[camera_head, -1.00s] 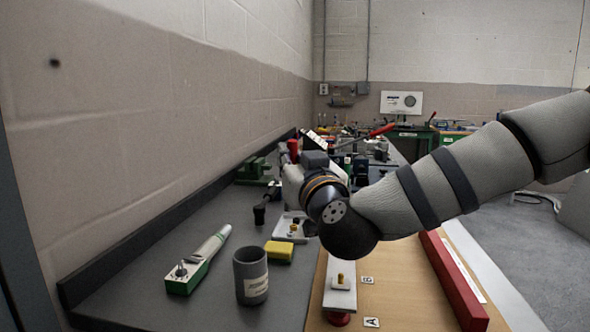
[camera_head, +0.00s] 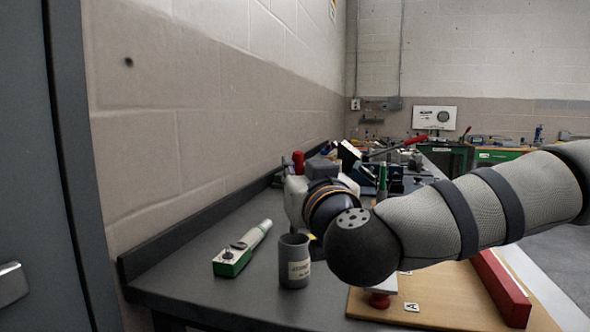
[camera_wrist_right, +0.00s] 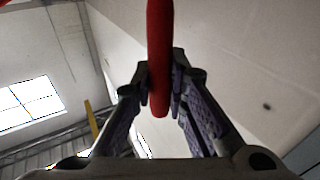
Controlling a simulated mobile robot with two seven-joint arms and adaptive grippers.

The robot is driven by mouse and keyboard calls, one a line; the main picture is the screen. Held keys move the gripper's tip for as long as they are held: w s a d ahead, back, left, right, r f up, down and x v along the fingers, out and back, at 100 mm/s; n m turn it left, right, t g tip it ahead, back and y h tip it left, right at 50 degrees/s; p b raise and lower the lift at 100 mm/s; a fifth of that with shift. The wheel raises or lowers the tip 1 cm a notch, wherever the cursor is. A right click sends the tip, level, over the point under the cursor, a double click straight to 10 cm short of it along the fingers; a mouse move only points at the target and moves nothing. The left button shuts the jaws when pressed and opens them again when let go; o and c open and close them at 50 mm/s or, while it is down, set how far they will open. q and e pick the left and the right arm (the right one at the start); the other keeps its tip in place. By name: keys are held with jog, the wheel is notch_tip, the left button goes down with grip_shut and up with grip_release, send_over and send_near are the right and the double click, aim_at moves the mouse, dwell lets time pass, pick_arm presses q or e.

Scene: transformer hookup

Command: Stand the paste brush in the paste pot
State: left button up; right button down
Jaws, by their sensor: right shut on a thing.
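The paste pot (camera_head: 294,268), a grey cylinder with a pale label, stands upright and open-topped on the dark bench in the head view. My right gripper (camera_wrist_right: 161,88) is shut on a red handle (camera_wrist_right: 160,35), which I take to be the paste brush. In the head view a red upright end (camera_head: 298,163) shows beyond my right wrist, above and behind the pot. The brush is apart from the pot as far as I can see. My wrist hides the fingers, and the bristles are not clearly visible. My left gripper is out of view.
A green-and-white tool (camera_head: 241,250) lies left of the pot. A wooden board (camera_head: 440,293) with a red bar (camera_head: 500,289) is at the right. Several tools crowd the far bench. A wall with a raised bench edge runs along the left; bench in front of the pot is clear.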

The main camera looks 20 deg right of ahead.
aim_at(298, 151)
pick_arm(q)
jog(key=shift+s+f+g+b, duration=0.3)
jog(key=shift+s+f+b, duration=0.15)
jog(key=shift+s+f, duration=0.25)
pick_arm(e)
jog(key=shift+f, duration=2.75)
jog(key=c, duration=1.5)
grip_release()
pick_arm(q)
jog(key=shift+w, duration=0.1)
pick_arm(e)
jog(key=shift+r, duration=0.1)
jog(key=shift+s+r+p, duration=0.15)
jog(key=shift+r+p, duration=0.85)
jog(key=shift+r, duration=0.45)
jog(key=shift+r+p, duration=2)
jog(key=shift+r, duration=1.15)
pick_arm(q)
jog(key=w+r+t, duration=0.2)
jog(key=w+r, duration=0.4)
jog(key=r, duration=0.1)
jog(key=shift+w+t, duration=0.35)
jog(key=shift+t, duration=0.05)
pick_arm(e)
jog(key=shift+f, duration=0.15)
